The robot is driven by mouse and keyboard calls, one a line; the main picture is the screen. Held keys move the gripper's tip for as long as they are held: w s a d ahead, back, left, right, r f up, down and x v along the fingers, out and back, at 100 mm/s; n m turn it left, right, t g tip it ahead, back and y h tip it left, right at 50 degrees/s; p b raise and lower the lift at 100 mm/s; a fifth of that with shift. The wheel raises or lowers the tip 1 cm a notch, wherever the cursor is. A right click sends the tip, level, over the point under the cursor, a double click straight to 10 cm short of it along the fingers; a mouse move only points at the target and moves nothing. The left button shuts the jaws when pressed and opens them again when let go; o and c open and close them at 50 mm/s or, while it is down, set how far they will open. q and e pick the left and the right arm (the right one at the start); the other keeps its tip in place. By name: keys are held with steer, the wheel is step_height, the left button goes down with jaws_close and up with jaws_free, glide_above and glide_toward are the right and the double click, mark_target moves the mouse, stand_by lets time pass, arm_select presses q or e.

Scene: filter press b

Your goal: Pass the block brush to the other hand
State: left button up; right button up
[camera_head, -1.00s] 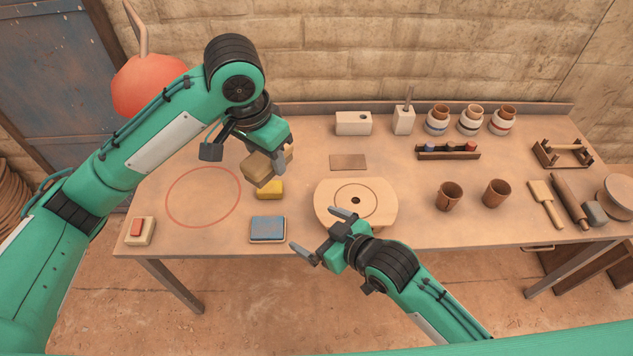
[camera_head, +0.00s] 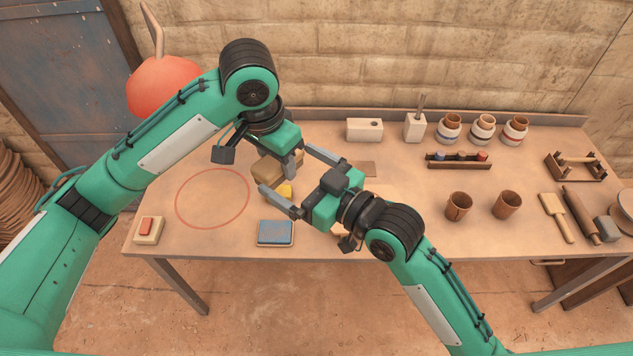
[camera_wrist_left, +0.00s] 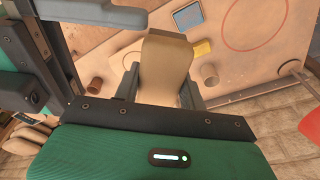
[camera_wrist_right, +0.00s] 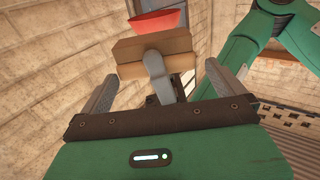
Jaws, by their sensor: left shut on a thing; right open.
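The block brush (camera_head: 267,170) is a tan block held above the table, left of centre in the head view. My left gripper (camera_head: 281,163) is shut on it; the block also shows between the fingers in the left wrist view (camera_wrist_left: 165,65). My right gripper (camera_head: 297,178) is open and empty, its two fingers spread and pointing toward the brush from the right. In the right wrist view the brush (camera_wrist_right: 130,55) lies beyond the open fingers, with a grey finger of my left gripper in front of it. I cannot tell whether my right fingers touch it.
A yellow block (camera_head: 286,191) and a blue pad (camera_head: 275,232) lie below the grippers. A red circle (camera_head: 177,198) marks bare table to the left. Two brown cups (camera_head: 459,206), several jars (camera_head: 482,133) and tools stand on the right.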

mark_target(272, 159)
steer(key=x, duration=0.5)
steer(key=shift+w+a, duration=0.25)
steer(key=shift+s, duration=0.1)
steer(key=c, duration=0.7)
arm_select(q)
steer(key=o, duration=1)
steer(key=shift+o, duration=0.2)
